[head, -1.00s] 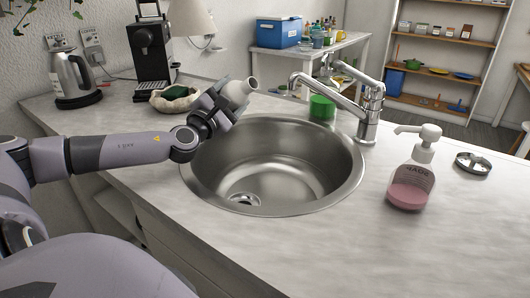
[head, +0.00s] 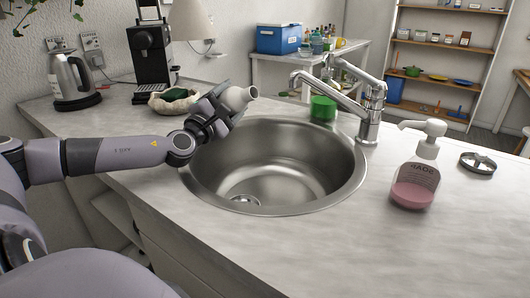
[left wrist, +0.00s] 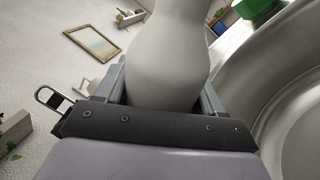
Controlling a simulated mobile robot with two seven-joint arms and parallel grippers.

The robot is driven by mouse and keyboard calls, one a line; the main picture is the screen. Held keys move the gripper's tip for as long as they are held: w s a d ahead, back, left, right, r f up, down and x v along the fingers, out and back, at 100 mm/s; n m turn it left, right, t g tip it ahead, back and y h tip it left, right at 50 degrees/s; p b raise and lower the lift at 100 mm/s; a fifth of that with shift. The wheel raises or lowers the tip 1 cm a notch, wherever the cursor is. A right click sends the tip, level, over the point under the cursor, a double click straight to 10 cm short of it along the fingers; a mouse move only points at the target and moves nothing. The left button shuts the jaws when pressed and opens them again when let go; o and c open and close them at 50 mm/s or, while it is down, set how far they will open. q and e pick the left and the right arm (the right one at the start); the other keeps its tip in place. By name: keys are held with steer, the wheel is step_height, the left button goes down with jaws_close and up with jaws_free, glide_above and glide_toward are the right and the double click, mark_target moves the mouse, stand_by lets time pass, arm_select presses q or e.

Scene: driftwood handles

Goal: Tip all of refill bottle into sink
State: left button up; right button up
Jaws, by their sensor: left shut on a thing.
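My left gripper (head: 212,118) is shut on a pale grey-white bottle, the refill bottle (head: 238,97), above the sink's far left rim. The bottle is tilted, its open neck pointing up and to the right; no liquid is seen leaving it. In the left wrist view the bottle (left wrist: 168,55) fills the space between the fingers. The round steel sink (head: 330,185) is set in the counter, and its basin looks empty, with a drain at the near left. My right gripper is not in view.
A chrome tap (head: 368,110) stands behind the sink at the right. A soap bottle (head: 414,185) with pink liquid and a metal dish (head: 477,163) stand right of the sink. A green cup (head: 322,107) is behind it; a bowl with a sponge (head: 176,100), coffee machine (head: 150,60) and kettle (head: 72,82) are at left.

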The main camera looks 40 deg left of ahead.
arm_select(q)
steer(key=shift+a+r+m+h, duration=0.1)
steer(key=shift+r+m+h, duration=0.2)
steer(key=shift+r+m, duration=0.55)
steer(key=shift+d+f+m+t+h+b, duration=0.2)
steer(key=shift+d+m+t+h+b, duration=0.3)
steer(key=shift+m, duration=0.75)
steer(key=shift+d+m+b, duration=0.1)
steer(key=shift+m+b, duration=0.3)
steer(key=shift+m, duration=0.7)
steer(key=shift+w+d+f+m+h+b, duration=0.1)
steer(key=shift+d+m+h+b, duration=0.2)
steer(key=shift+m, duration=0.4)
steer(key=shift+s+a+f+m+h+b, duration=0.1)
steer(key=shift+m+h, duration=0.25)
steer(key=shift+m, duration=0.35)
steer(key=shift+w+d+m+h+b, duration=0.1)
steer(key=shift+d+m+h+b, duration=0.2)
steer(key=shift+m, duration=0.4)
stand_by(0.4)
steer(key=shift+a, duration=0.1)
